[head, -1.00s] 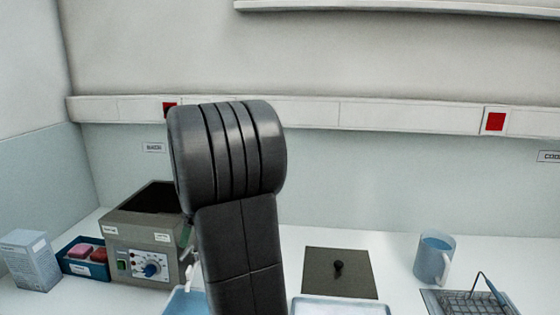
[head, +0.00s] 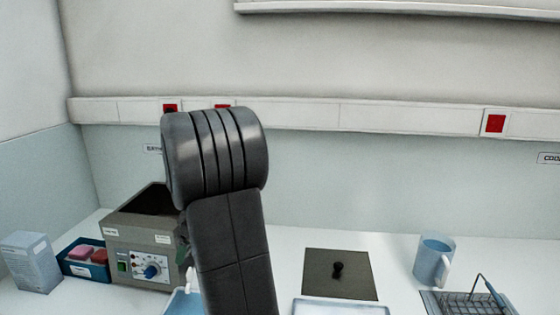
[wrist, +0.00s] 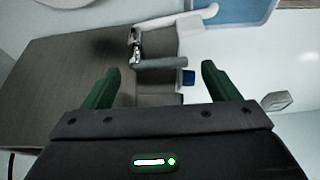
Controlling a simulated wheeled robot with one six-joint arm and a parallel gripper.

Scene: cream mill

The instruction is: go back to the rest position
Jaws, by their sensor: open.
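My gripper (wrist: 160,85) shows in the wrist view with its two green fingers spread wide apart and nothing between them. Below and beyond the fingers are a grey-brown box side (wrist: 70,75) and a metal tap-like fitting (wrist: 135,45). In the head view my own dark arm stands in the middle and hides part of the bench; the gripper itself is mostly hidden behind it. The grey water bath (head: 140,238) with an open top and a blue dial stands just left of the arm.
A blue tray with pink and red items (head: 84,259) and a pale carton (head: 32,262) are at the left. A dark plate with a knob (head: 340,274), a blue mug (head: 434,259) and a wire rack (head: 468,301) are at the right. Bench between plate and mug is clear.

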